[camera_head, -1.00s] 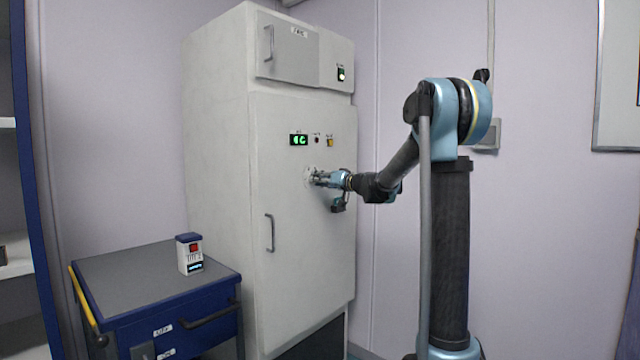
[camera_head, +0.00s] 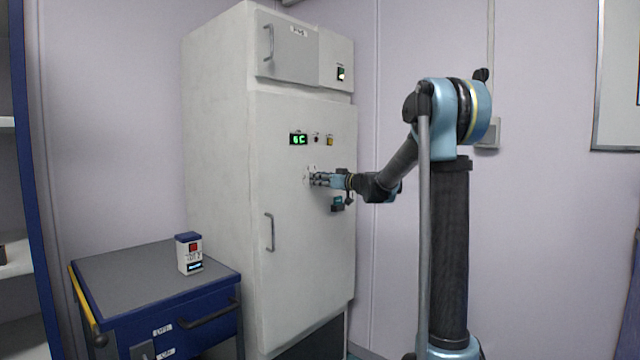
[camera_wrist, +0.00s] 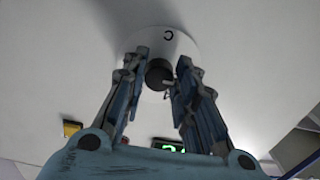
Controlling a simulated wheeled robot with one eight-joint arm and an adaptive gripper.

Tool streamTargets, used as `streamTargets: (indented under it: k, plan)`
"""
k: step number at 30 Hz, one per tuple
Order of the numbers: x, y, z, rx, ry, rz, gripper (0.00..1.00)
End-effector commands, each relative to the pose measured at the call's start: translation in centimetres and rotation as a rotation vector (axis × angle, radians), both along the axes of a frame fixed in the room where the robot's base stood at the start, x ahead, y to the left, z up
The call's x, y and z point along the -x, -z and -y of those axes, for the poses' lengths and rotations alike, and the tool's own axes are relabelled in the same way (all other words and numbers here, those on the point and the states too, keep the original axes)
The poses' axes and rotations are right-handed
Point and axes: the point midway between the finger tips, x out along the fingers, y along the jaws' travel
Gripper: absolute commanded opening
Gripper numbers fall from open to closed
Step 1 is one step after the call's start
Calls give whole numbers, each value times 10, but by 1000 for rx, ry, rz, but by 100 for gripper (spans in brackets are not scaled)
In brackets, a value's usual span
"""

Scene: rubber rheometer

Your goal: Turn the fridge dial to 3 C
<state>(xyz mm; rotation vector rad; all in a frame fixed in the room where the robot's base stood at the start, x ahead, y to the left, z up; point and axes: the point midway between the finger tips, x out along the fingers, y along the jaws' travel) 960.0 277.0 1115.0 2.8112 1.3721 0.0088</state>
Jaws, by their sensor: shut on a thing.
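The fridge (camera_head: 300,230) is a tall pale cabinet with a green lit display (camera_head: 298,139) on its door; the display seems to read "6C". The dial is a dark round knob (camera_wrist: 158,74) on a white disc (camera_wrist: 185,42) with a mark like "C" near its rim. My gripper (camera_head: 314,179) reaches the door below the display and is shut on the dial. In the wrist view my gripper's fingers (camera_wrist: 160,82) stand on both sides of the knob. The fingers hide part of the disc and its scale.
A blue cart (camera_head: 140,268) with a small white and blue device (camera_head: 189,254) stands at the left of the fridge. A door handle (camera_head: 269,232) sticks out left of and below my gripper. A yellow button (camera_head: 330,141) is right of the display.

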Motion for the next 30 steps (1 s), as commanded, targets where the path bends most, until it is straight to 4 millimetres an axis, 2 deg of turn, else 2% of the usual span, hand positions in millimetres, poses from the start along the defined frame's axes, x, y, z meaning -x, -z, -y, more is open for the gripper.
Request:
streamTargets:
  k: [9,10,12,23,30]
  plan:
    - [0,0,0,1,0,1,3]
    - [0,-1,0,1,0,1,31]
    - [0,0,0,0,0,0,47]
    - [0,0,1,0,0,0,47]
    - [15,0,21,0,3,0,47]
